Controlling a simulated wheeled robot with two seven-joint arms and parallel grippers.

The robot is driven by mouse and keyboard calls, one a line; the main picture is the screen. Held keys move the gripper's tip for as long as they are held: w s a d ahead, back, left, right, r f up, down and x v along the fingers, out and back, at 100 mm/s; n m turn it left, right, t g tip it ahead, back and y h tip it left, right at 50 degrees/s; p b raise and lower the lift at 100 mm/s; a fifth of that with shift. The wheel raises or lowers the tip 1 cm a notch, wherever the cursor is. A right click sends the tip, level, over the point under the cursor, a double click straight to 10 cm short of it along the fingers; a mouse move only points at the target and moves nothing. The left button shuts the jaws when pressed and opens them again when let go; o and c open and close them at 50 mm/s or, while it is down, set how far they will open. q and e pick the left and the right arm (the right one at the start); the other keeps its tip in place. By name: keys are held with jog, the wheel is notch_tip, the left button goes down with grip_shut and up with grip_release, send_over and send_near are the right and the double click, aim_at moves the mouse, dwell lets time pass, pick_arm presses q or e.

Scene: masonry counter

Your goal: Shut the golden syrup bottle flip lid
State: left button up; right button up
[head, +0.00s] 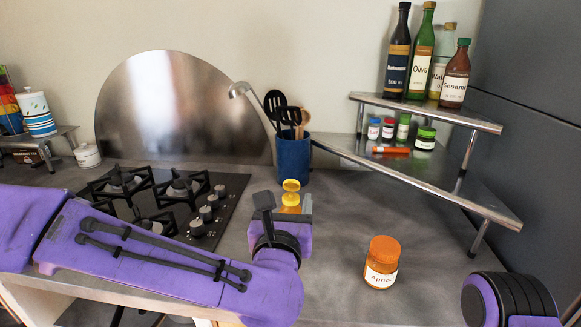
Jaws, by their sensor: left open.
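The golden syrup bottle (290,198) stands on the grey counter in front of the blue utensil pot. Its yellow flip lid (291,185) shows raised above the top. My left gripper (283,205) is open at the bottle, with a dark finger on its left side and a grey part on its right. The gripper hides the bottle's lower body, and I cannot tell whether it touches the bottle. My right gripper (534,321) shows only in part at the bottom right corner; its fingertips are out of the frame.
An apricot jar (381,263) stands on the counter right of my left gripper. The blue utensil pot (293,158) is behind the bottle. A black gas hob (229,204) lies to the left. A metal corner shelf (492,207) holds bottles and jars.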

aim_at(291, 183)
pick_arm(q)
jog(key=w+p, duration=0.3)
jog(key=w, duration=0.7)
jog(key=shift+r, duration=0.15)
pick_arm(e)
jog(key=r, duration=0.3)
jog(key=shift+s+d+r, duration=0.15)
jog(key=shift+s+r, duration=0.05)
jog(key=shift+s, duration=0.1)
pick_arm(q)
jog(key=shift+c, duration=0.4)
jog(key=c, duration=0.9)
jog(key=shift+f+b, duration=0.2)
jog(key=shift+b, duration=0.1)
jog(key=t+b, duration=0.1)
jog(key=b, duration=0.5)
jog(key=s+t+b, duration=0.1)
jog(key=t+b, duration=0.1)
jog(key=b, duration=0.5)
jog(key=f+t+b, duration=0.1)
jog(key=t+b, duration=0.1)
jog(key=b, duration=0.4)
jog(key=shift+s+b, duration=0.25)
jog(key=shift+b, duration=0.1)
jog(key=shift+r, duration=0.15)
jog(key=shift+s+r+t, duration=0.1)
jog(key=shift+r+t, duration=0.2)
pick_arm(e)
notch_tip(291, 183, down, 21)
